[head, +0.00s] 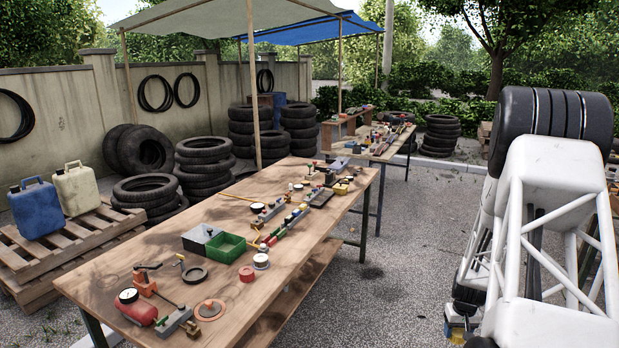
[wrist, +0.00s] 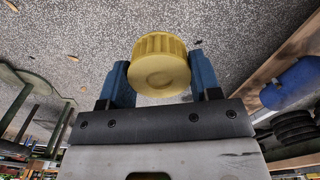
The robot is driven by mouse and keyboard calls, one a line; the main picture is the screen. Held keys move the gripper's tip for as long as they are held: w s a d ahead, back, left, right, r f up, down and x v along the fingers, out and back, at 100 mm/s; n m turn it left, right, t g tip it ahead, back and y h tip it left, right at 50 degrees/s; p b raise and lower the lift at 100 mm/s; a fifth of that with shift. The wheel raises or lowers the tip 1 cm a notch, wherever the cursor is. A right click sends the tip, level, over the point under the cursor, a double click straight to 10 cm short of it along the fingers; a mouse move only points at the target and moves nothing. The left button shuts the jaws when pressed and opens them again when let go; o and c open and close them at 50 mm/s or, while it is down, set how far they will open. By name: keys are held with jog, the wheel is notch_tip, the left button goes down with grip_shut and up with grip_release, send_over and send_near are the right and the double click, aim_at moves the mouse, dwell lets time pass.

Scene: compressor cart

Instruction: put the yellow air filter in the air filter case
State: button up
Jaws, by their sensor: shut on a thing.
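The yellow air filter (wrist: 160,65), a ribbed round cap-like piece, sits between the two blue fingers of my gripper (wrist: 158,72) in the wrist view. My gripper is shut on it, with bare gravel ground behind. In the head view the gripper (head: 462,318) is low at the right, beside the table and apart from it, partly hidden by my arm. A bit of yellow (head: 456,330) shows there at the fingers. I cannot tell for sure which thing is the air filter case; an open green and grey box (head: 226,245) stands mid-table.
Gravel between table and arm is clear. Jerrycans (head: 77,190) and tires stand at the left.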

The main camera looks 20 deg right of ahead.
jog(key=w+a+f+n, duration=0.1)
jog(key=w+a+f, duration=0.4)
jog(key=a, duration=1)
jog(key=w+a+f+n, duration=0.2)
jog(key=w+a+f, duration=0.4)
jog(key=w+a, duration=0.6)
jog(key=w+a+f+n, duration=0.2)
jog(key=w+a+f, duration=0.4)
jog(key=a, duration=1.1)
jog(key=w, duration=0.3)
jog(key=shift+w+a, duration=0.25)
jog(key=shift+a, duration=0.15)
jog(key=shift+r, duration=0.1)
